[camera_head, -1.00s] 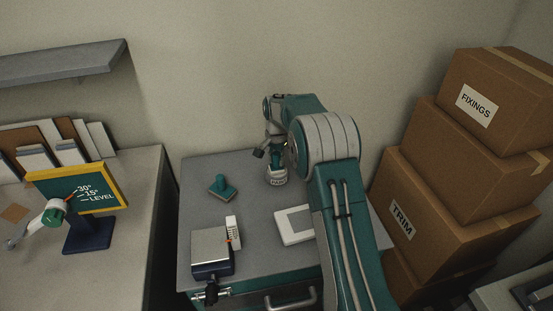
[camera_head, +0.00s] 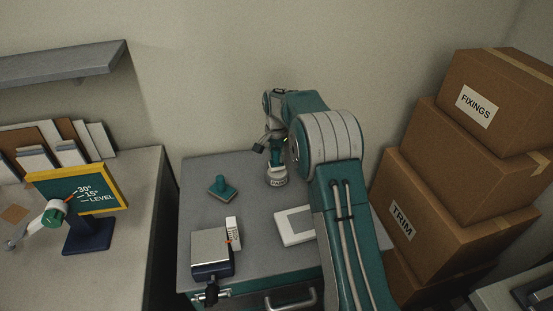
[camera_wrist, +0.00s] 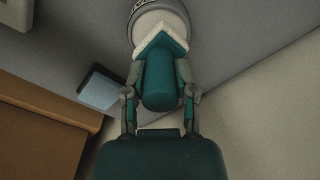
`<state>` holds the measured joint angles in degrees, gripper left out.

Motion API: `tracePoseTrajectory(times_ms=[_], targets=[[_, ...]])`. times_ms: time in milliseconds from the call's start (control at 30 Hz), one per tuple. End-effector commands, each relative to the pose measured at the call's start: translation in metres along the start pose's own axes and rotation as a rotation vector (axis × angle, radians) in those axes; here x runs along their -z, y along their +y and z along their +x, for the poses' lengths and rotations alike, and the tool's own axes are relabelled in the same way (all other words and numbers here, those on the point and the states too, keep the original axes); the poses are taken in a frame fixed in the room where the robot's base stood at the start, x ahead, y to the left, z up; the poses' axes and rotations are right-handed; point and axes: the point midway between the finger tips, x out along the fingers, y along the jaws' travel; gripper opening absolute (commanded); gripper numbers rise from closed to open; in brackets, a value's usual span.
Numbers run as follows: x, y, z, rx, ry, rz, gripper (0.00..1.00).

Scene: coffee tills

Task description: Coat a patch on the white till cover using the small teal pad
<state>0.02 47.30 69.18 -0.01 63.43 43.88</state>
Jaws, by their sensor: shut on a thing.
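My gripper (camera_wrist: 160,95) is shut on the teal handle of the small teal pad (camera_wrist: 160,78). The pad has a whitish, fuzzy edge underneath. In the wrist view, the pad overlaps a round pot with a grey rim (camera_wrist: 158,14). In the head view, this white labelled pot (camera_head: 277,179) stands near the back of the grey counter, just below my gripper (camera_head: 272,150). I cannot tell whether pad and pot touch. The white till cover (camera_head: 284,235), with a grey square patch, lies flat on the counter, partly hidden by my arm.
Another teal handled pad (camera_head: 222,189) lies at left on the counter (camera_head: 205,215). A silver-topped device (camera_head: 212,250) and a white strip (camera_head: 233,232) sit at front left. Cardboard boxes (camera_head: 455,170) stack at right. An angle sign (camera_head: 85,190) stands on the left bench.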

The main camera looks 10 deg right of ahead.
Motion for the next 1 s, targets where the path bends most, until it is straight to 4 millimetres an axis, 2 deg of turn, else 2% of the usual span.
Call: tracePoseTrajectory(times_ms=[600,1000], targets=[[0.001,-0.001,-0.043,0.002,0.002,0.0,0.0],[0.0,0.0,-0.048,0.001,0.001,0.0,0.0]])
